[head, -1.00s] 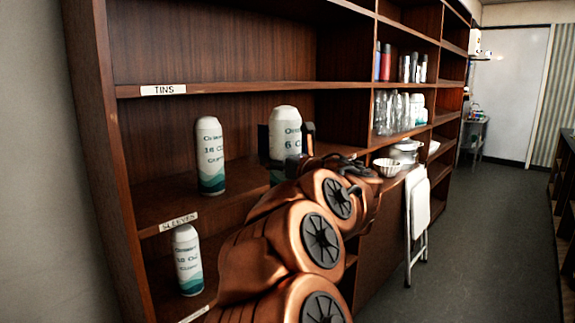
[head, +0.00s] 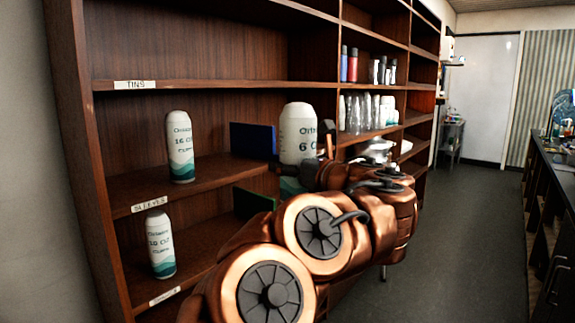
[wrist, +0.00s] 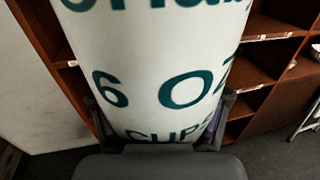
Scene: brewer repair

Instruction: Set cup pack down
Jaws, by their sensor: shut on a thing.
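The cup pack (head: 298,138) is a white cylinder with a rounded top, green "6 OZ" lettering and a teal band low down. My gripper (head: 300,160) is shut on it and holds it upright in front of the shelving; my arm hides part of its lower end. In the wrist view the cup pack (wrist: 165,70) fills the middle, with my gripper's fingers (wrist: 160,122) on both sides of it. I see no shelf board directly under the pack. The wooden shelving (head: 205,88) stands behind and left of it.
A similar 16 oz pack (head: 180,148) stands on the shelf labelled sleeves (head: 150,203). Another pack (head: 160,245) stands one shelf lower. A blue box (head: 252,140) and a green box (head: 252,203) sit right of them. The floor (head: 470,230) at right is clear.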

